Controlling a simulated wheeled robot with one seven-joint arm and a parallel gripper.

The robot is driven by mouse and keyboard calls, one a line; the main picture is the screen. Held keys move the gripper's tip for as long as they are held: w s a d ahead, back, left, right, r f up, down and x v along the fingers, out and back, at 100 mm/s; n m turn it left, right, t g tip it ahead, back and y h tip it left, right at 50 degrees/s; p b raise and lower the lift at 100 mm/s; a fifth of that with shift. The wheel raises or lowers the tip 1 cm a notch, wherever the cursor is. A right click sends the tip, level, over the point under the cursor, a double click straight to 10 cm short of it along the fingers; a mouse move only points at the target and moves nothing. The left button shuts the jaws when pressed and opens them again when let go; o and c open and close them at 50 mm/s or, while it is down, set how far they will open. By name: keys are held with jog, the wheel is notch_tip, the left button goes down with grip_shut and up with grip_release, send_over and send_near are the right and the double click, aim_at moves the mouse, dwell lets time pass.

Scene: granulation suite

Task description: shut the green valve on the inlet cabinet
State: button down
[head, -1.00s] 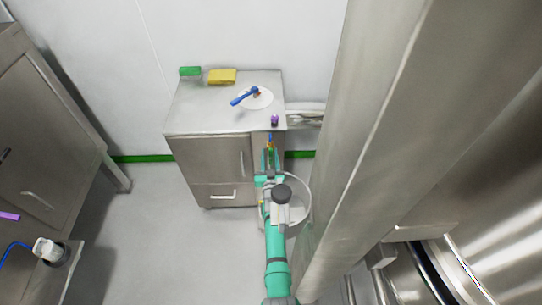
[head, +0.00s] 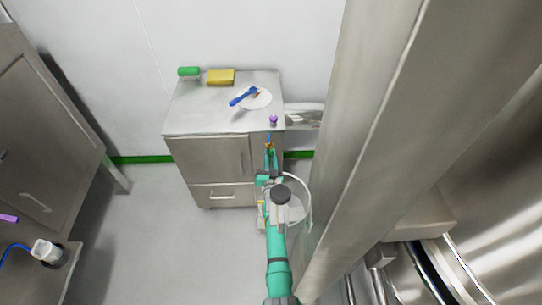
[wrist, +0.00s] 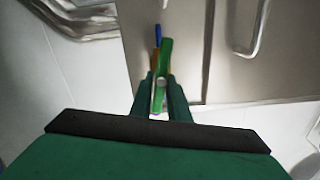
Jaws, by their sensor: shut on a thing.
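The steel cabinet (head: 205,155), with a door above a drawer, stands against the back wall. The green valve handle (wrist: 165,60) is a narrow lever at the cabinet's front right. In the wrist view it points nearly straight up the picture, with brass and blue parts behind it. My gripper (wrist: 161,82) is shut on the green handle, with one finger on each side. In the head view my gripper (head: 269,160) is at the cabinet's right front edge, and my arm and fingers hide most of the valve.
On the cabinet top are a green roll-shaped item (head: 188,71), a yellow sponge (head: 221,77), a white plate (head: 262,100) with a blue-handled tool (head: 243,97), and a small purple item (head: 273,119). A large steel column (head: 385,120) stands close on the right.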

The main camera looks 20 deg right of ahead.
jog(key=m, duration=0.3)
jog(key=shift+d+m, duration=0.3)
jog(key=m, duration=0.4)
jog(key=shift+s+d+f+m, duration=0.1)
jog(key=shift+d+f+m, duration=0.05)
jog(key=shift+m, duration=0.15)
jog(key=shift+d+f+m, duration=0.1)
jog(key=shift+f+m, duration=0.05)
jog(key=shift+m, duration=1.65)
jog(key=shift+f+m, duration=0.15)
jog(key=shift+m, duration=1.65)
jog(key=c, duration=1.7)
grip_release()
